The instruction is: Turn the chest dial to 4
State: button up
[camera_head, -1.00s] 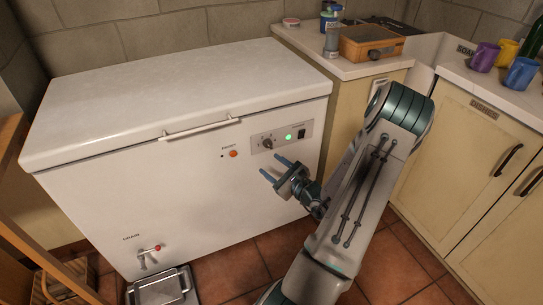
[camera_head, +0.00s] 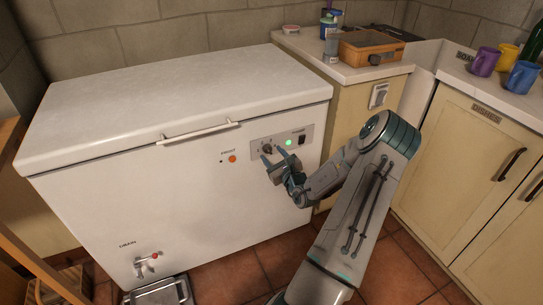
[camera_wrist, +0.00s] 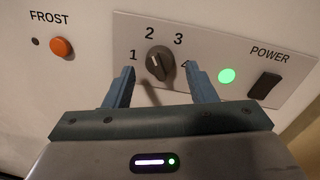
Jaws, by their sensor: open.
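The white chest freezer (camera_head: 180,200) stands with its lid shut. Its control panel (camera_wrist: 215,50) carries a dark round dial (camera_wrist: 159,63) with the numbers 1, 2, 3 and 4 around it. The dial's light mark points up and slightly left, between 1 and 2, nearest 2. In the head view the dial (camera_head: 267,149) is partly behind my fingers. My gripper (camera_wrist: 160,85) is open, with one blue finger on each side below the dial. The right finger partly covers the number 4. I cannot tell whether either finger touches the dial.
A green light (camera_wrist: 227,76) and a black power switch (camera_wrist: 265,86) are right of the dial. An orange frost button (camera_wrist: 61,47) is to the left. A counter (camera_head: 345,68) with a wooden box (camera_head: 372,47) stands right of the freezer.

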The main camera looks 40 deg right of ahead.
jog(key=shift+w+d, duration=0.1)
jog(key=shift+w, duration=0.55)
jog(key=c, duration=1)
